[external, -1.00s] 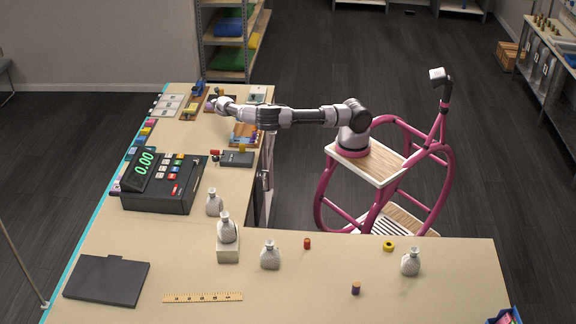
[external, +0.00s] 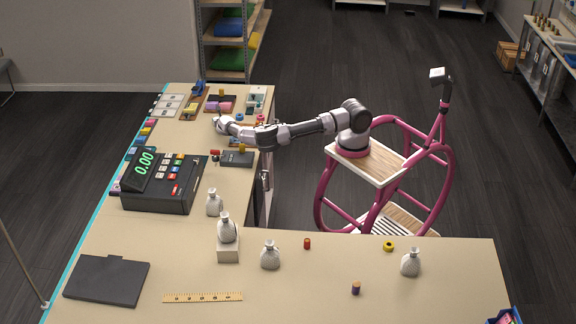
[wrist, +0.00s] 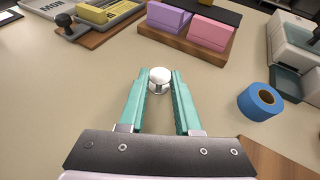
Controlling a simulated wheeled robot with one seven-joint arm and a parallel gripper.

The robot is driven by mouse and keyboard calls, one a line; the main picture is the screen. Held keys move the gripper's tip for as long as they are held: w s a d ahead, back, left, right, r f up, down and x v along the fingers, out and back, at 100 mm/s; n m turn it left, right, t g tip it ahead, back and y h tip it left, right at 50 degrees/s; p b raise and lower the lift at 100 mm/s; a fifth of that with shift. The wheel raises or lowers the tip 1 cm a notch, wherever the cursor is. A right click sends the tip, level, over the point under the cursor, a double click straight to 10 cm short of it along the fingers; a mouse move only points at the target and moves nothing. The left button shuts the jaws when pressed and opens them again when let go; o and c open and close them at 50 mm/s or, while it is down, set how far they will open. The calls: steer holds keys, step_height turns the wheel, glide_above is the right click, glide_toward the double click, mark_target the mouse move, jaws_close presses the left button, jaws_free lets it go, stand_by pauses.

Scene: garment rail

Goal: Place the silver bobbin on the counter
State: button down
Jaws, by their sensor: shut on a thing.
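The silver bobbin (wrist: 159,76) shows in the wrist view as a small, shiny, round-topped piece between the tips of my two teal fingers. My gripper (wrist: 158,84) is shut on it. In the external view my gripper (external: 217,121) is over the far left arm of the counter (external: 185,140), and the bobbin is too small to make out there. The counter (wrist: 85,95) is bare beige below and around the fingers in the wrist view. I cannot tell whether the bobbin touches the counter.
A blue tape roll (wrist: 260,101) lies right of the fingers. A wooden holder with a purple block (wrist: 168,17) and a pink block (wrist: 213,32) stands ahead. A stamp (wrist: 70,27) is at the upper left. A black cash register (external: 165,185) stands nearer the external camera.

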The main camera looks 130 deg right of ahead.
steer(key=c, duration=0.6)
jaws_free()
steer(key=shift+f, duration=0.1)
steer(key=v, duration=1.2)
steer(key=shift+r, duration=0.25)
